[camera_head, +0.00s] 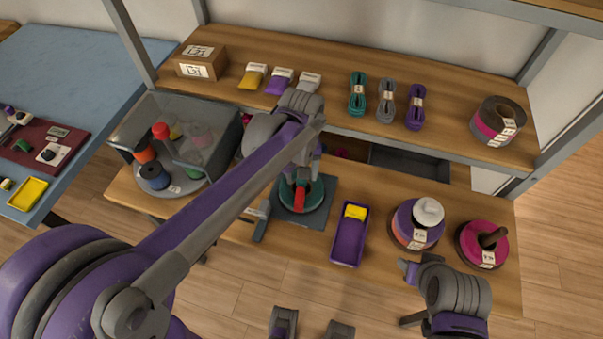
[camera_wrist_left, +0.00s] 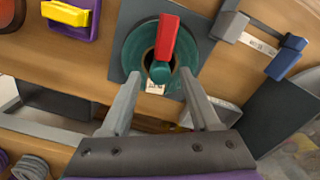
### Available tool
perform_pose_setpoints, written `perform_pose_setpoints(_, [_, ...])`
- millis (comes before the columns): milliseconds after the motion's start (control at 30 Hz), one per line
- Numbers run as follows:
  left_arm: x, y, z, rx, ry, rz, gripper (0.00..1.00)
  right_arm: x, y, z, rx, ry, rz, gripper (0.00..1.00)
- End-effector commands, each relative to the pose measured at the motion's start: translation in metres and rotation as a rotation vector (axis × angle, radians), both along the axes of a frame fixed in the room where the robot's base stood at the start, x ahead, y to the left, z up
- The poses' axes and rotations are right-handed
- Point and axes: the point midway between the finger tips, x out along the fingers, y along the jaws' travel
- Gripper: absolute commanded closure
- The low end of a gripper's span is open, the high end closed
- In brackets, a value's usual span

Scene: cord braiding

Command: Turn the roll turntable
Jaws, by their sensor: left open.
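The roll turntable is a round teal disc (camera_head: 294,203) with a red handle (camera_head: 300,197), on a dark square plate (camera_head: 318,220). In the left wrist view the teal disc (camera_wrist_left: 130,52), the red handle (camera_wrist_left: 168,38) and a teal knob at the handle's near end (camera_wrist_left: 161,72) show clearly. My left gripper (camera_wrist_left: 160,80) is open, its fingertips on either side of the disc's near part; nothing is held. Whether the fingers touch the disc I cannot tell. In the head view my left wrist hides part of the plate's back. My right gripper (camera_head: 407,294) is open and empty at the front right.
A grey tool (camera_head: 261,222) lies left. The shelf (camera_head: 340,60) overhangs behind.

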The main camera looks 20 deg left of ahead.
Motion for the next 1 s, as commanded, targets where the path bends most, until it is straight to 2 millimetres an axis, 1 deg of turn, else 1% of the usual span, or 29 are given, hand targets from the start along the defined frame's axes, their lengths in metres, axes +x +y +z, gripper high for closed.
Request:
perform_pose_setpoints(167, [0.000,0.000,0.030,0.000,0.000,0.000,0.38,0.001,0.000,0.004,0.000,-0.002,0.000,0.50])
perform_pose_setpoints(300, [0.000,0.000,0.060,0.000,-0.001,0.000,0.38,0.002,0.000,0.007,0.000,-0.003,0.000,0.50])
perform_pose_setpoints(400, [0.000,0.000,0.078,0.000,-0.001,0.000,0.38,0.002,0.000,0.009,0.000,-0.004,0.000,0.50])
perform_pose_setpoints(500, [0.000,0.000,0.092,0.000,-0.001,0.000,0.38,0.002,0.000,0.010,0.000,-0.004,0.000,0.50])
perform_pose_setpoints(600, [0.000,0.000,0.100,0.000,0.000,0.000,0.38,0.002,0.000,0.010,0.000,-0.005,0.000,0.50])
perform_pose_setpoints(700, [0.000,0.000,0.104,0.000,0.000,0.000,0.38,0.003,0.000,0.010,0.000,-0.005,0.000,0.50])
perform_pose_setpoints(1000, [0.000,0.000,0.104,0.000,0.000,0.000,0.38,0.002,0.000,0.010,0.000,-0.005,0.000,0.50])
